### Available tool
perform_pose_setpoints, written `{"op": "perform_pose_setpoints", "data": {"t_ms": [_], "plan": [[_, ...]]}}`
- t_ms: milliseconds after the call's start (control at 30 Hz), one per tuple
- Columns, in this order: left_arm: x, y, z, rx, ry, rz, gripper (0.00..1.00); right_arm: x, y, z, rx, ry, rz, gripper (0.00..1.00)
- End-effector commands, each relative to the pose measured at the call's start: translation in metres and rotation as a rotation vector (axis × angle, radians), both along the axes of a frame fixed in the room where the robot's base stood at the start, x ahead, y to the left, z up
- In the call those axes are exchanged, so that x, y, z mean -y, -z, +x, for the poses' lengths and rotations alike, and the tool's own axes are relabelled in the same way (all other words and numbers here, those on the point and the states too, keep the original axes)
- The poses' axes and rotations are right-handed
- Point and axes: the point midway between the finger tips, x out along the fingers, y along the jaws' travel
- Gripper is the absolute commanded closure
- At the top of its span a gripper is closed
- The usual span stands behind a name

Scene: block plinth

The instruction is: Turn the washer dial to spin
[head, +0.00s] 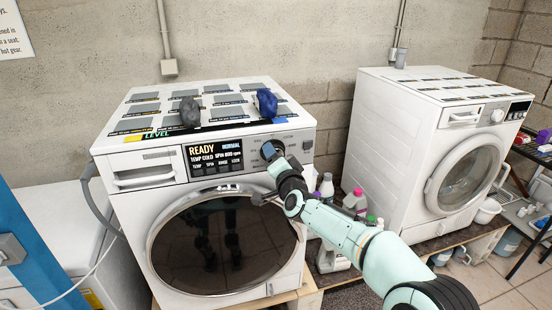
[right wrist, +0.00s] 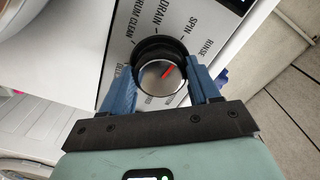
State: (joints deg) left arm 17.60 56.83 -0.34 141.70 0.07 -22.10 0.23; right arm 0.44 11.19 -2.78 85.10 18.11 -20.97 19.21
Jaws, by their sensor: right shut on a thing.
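The washer (head: 240,175) stands in the middle of the head view, its display (head: 215,157) reading READY, with TEMP COLD and a SPIN rpm figure. My right gripper (head: 268,151) is at the control panel, right of the display, and covers most of the dial there. In the right wrist view the dial (right wrist: 150,83) is a silver-faced, black-rimmed knob with a red pointer mark. The blue fingers of my right gripper (right wrist: 162,88) are shut on its two sides. The red mark points up and right, roughly between the SPIN and RINSE labels. My left gripper is not in view.
On the washer top are a dark grey lump (head: 190,111), a blue one (head: 266,103) and several labelled grey patches. A second white machine (head: 440,150) stands at the right. Bottles (head: 327,187) stand in the gap between. A blue panel (head: 25,240) is at far left.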

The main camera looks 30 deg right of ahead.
Motion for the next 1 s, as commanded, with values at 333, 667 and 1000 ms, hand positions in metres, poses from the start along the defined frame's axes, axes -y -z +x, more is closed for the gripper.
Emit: {"op": "perform_pose_setpoints", "data": {"t_ms": [333, 667, 1000], "plan": [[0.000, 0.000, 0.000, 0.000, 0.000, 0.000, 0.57, 0.000, 0.000, 0.000, 0.000, 0.000, 0.001, 0.14], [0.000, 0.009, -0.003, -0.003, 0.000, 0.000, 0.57, -0.008, 0.001, -0.030, 0.001, -0.001, 0.003, 0.14], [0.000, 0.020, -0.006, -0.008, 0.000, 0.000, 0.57, -0.025, 0.000, -0.103, 0.001, -0.001, 0.002, 0.14]]}}
